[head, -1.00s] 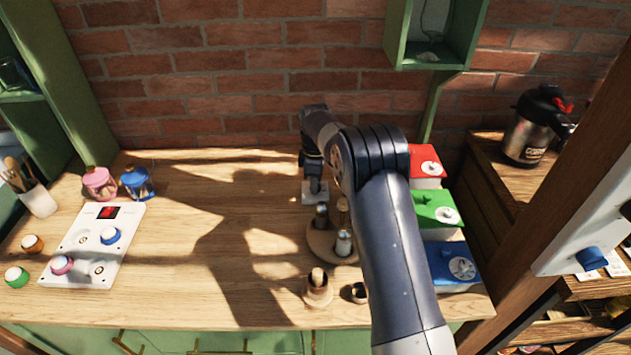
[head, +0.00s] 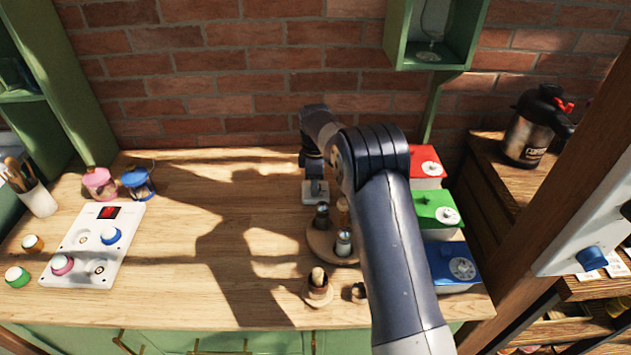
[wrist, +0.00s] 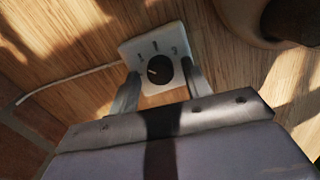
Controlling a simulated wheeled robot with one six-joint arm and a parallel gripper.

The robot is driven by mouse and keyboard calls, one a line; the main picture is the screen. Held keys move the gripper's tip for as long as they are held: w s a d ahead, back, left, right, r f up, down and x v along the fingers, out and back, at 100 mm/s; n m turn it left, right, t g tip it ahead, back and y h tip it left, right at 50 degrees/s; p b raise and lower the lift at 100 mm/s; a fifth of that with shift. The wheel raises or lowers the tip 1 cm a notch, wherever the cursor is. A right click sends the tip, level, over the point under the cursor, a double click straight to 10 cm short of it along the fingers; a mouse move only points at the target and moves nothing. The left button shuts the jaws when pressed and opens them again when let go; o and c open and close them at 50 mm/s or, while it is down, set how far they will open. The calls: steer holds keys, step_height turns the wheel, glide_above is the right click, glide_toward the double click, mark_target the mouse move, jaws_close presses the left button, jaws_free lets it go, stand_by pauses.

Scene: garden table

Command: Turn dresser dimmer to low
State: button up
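The dimmer is a small white plate with a black round knob. In the wrist view the dimmer (wrist: 150,47) has a few dark marks on its face, and the knob (wrist: 160,70) has a pale pointer line toward the picture's left. My gripper (wrist: 161,72) is open, with one finger on each side of the knob and visible gaps between. In the head view the dimmer (head: 313,198) lies on the wooden counter, partly hidden below my gripper (head: 315,183).
A round wooden tray (head: 320,248) with several shakers stands close to the dimmer. Red (head: 425,160), green (head: 428,205) and blue (head: 440,258) boxes stand to the right. A white control panel (head: 75,235) lies at left. A cable (wrist: 65,82) runs from the dimmer. Mid-left counter is clear.

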steer(key=shift+o, duration=0.2)
step_height(320, 180, up, 11)
steer(key=shift+f+b, duration=0.15)
steer(key=shift+b, duration=0.3)
step_height(320, 180, down, 11)
steer(key=shift+r+p, duration=0.1)
steer(key=shift+p, duration=0.4)
stand_by(0.4)
